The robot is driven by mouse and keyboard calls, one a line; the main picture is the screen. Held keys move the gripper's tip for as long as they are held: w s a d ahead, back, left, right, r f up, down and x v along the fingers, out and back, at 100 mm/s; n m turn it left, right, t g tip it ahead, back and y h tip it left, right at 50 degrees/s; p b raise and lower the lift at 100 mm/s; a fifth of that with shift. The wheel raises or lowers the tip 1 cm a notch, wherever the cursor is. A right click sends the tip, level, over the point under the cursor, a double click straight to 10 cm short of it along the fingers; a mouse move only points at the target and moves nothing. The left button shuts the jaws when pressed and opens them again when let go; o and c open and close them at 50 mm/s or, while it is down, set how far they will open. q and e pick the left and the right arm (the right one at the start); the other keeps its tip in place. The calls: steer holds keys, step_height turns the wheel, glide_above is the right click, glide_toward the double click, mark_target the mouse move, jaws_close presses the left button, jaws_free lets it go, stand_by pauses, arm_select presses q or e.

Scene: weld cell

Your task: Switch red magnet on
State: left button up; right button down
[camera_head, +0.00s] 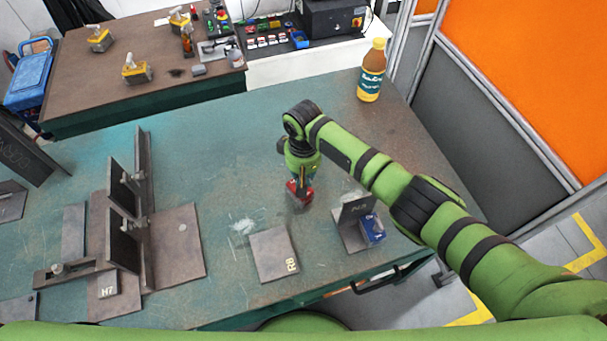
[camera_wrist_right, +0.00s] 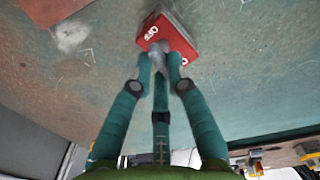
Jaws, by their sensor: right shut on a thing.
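The red magnet (camera_head: 297,197) is a small red block on the green table, left of the middle of my right arm. In the right wrist view the red magnet (camera_wrist_right: 178,36) shows white lettering on its red faces and a grey knob (camera_wrist_right: 158,50) toward me. My right gripper (camera_head: 302,184) is right at it in the head view. In the wrist view the teal fingers of the right gripper (camera_wrist_right: 160,66) are closed around the knob, which they partly hide. I cannot read the switch position. My left gripper is not in view.
A plate marked R8 (camera_head: 274,254) lies in front of the magnet. To its right stands an angle piece (camera_head: 352,222) with a blue block (camera_head: 373,230). A bottle (camera_head: 372,70) stands at the back. Steel fixtures (camera_head: 124,238) fill the left side. The table behind the magnet is clear.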

steer(key=shift+n, duration=1.6)
steer(key=c, duration=1.2)
jaws_free()
steer(key=shift+r, duration=0.25)
step_height(320, 180, up, 12)
steer(key=shift+f, duration=0.2)
